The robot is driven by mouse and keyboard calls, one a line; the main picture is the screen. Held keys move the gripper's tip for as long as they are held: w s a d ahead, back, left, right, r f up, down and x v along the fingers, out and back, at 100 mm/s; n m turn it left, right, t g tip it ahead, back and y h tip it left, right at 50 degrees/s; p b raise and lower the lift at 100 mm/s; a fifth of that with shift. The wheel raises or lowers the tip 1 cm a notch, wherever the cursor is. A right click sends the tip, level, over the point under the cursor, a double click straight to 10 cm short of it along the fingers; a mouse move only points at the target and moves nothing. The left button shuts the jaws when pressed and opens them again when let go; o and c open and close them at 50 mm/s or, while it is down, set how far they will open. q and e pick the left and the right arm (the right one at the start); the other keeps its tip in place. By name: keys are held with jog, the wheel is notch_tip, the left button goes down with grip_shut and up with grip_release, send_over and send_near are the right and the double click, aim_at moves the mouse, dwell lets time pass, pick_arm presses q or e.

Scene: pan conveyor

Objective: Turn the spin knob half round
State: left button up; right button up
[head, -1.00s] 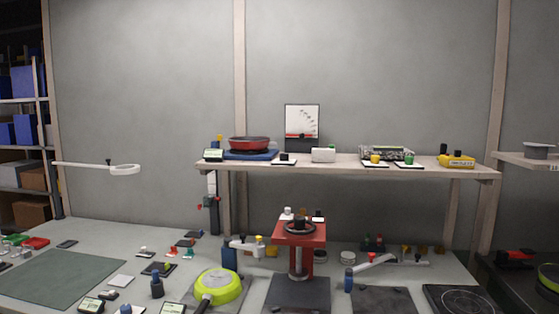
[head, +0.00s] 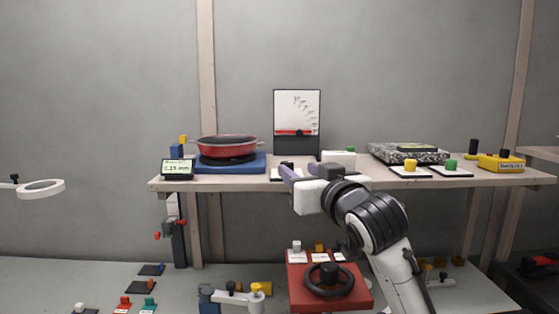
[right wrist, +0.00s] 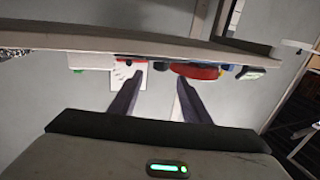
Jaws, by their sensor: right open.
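My right gripper (head: 298,169) is raised at the front of the wooden shelf, its purple fingers apart. They show apart and empty in the right wrist view (right wrist: 159,82). A small dark knob (head: 287,164) on a white plate (head: 275,174) sits at the shelf's front edge, left of the fingers and partly hidden by them. I cannot tell for certain whether it is the spin knob, or whether a finger touches it. A red pan (head: 228,147) rests on a blue base (head: 230,168) to the left. My left gripper is not in view.
On the shelf (head: 225,184) stand a white box (head: 338,158), a yellow knob (head: 410,164), a green knob (head: 449,165) and a yellow device (head: 500,164). A chart stand (head: 297,115) is behind. Below is a red stand with a black wheel (head: 330,281).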

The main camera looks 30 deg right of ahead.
aim_at(289, 164)
jog(key=p+x, duration=0.1)
jog(key=x, duration=0.6)
jog(key=shift+w+d, duration=0.1)
jog(key=shift+w, duration=0.25)
jog(key=shift+w+f, duration=0.1)
jog(key=shift+w, duration=0.2)
jog(key=c, duration=1)
jog(key=shift+c, duration=0.2)
jog(key=shift+h, duration=0.3)
